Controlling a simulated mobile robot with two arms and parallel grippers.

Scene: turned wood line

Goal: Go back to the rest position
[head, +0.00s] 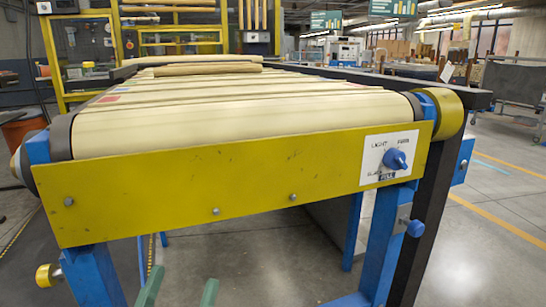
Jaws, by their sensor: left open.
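My left gripper (184,276) shows only as two green fingers at the bottom edge of the head view. They stand apart with bare floor between them, so it is open and empty. It is below and in front of the yellow front panel (250,190) of a belt conveyor, and seems clear of it. A blue knob (396,159) sits on a white label plate (376,172) at the panel's right end; the plate reads LIGHT, FIRM and FULL. My right gripper is out of view.
The conveyor's cream belt (250,122) runs away from me, with wooden pieces (205,69) lying toward its far end. Blue legs (383,245) stand under the panel. The floor at right (480,260) is open.

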